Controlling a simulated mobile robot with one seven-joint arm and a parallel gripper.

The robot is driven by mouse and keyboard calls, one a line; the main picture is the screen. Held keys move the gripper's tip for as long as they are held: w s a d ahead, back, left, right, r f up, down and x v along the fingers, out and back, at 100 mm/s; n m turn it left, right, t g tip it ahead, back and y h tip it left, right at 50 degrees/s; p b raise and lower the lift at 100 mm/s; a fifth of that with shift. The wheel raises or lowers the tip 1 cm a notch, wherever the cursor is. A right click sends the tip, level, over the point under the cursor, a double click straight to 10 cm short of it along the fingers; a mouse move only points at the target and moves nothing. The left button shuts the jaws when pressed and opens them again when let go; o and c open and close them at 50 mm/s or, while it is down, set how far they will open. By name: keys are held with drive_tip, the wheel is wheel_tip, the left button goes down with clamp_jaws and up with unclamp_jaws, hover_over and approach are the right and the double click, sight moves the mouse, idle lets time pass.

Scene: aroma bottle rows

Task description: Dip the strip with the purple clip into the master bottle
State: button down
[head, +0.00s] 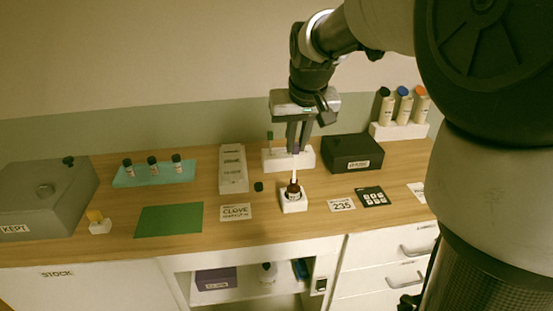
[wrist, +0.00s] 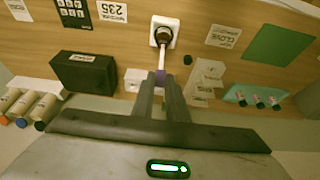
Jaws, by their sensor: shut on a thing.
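My gripper (head: 298,148) is shut on the purple clip (wrist: 160,75) and holds the white strip (head: 294,170) upright below it. The strip also shows in the wrist view (wrist: 161,61). The dark master bottle (head: 293,190) stands in a white square holder (head: 294,206) directly below; it also shows in the wrist view (wrist: 163,37). The strip's lower end meets the bottle's mouth in both views; how deep it reaches is hidden. The bottle's black cap (head: 258,186) lies on the table to its left.
A white rack (head: 273,164) with a green-clipped strip (head: 270,137) stands behind. A black box (head: 353,153) is to the right, a white tray (head: 233,175) to the left. Small bottles (head: 152,163) stand on a teal mat. The green mat (head: 168,218) is bare.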

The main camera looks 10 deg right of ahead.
sight(296, 154)
drive_tip(key=shift+f+b, duration=1.35)
drive_tip(key=shift+f, duration=0.55)
drive_tip(key=shift+r, duration=0.15)
drive_tip(key=shift+r+p, duration=3.35)
drive_tip(key=shift+r, duration=0.8)
